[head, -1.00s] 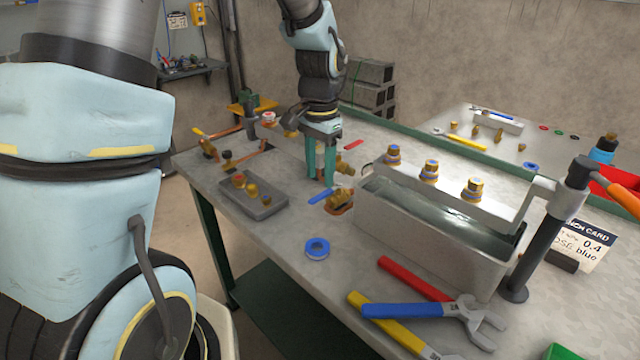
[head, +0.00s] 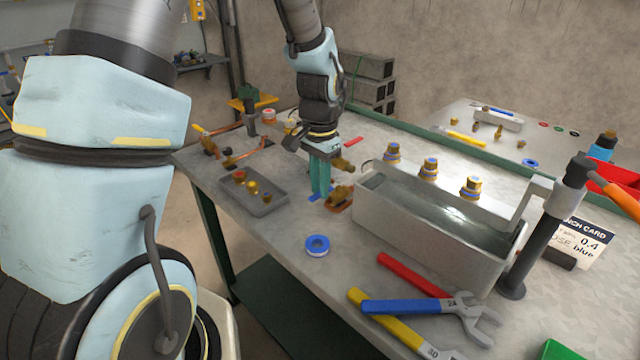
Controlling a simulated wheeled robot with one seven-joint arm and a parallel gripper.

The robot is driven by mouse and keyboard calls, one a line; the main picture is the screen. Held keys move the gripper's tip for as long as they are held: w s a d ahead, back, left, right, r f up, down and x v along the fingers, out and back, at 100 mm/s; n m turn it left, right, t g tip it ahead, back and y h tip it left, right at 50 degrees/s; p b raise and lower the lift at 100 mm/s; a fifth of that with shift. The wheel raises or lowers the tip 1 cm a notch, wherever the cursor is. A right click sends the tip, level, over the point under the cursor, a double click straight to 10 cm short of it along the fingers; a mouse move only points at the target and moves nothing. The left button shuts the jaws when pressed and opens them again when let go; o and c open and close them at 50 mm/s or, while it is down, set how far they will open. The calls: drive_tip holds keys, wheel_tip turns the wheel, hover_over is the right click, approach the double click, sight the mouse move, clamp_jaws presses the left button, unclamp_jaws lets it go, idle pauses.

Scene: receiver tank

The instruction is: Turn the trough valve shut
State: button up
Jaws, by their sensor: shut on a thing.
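The trough (head: 430,234) is an open grey metal box of clear liquid on the bench. At its left end sits a brass valve (head: 339,198) low on the bench, with a blue lever (head: 314,197) mostly hidden by my fingers. My gripper (head: 320,191) points down just left of this valve, its teal fingers shut on the blue lever. A second brass fitting (head: 343,165) sits just behind, near a red lever (head: 353,141). The exact angle of the blue lever is hard to tell.
A grey tray (head: 262,200) of brass fittings lies left of my gripper. A blue tape roll (head: 317,245) and red, blue and yellow-handled wrenches (head: 420,307) lie in front. A black post (head: 535,240) stands at the trough's right end. Copper pipework (head: 245,150) is behind left.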

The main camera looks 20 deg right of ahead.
clamp_jaws()
idle(0.8)
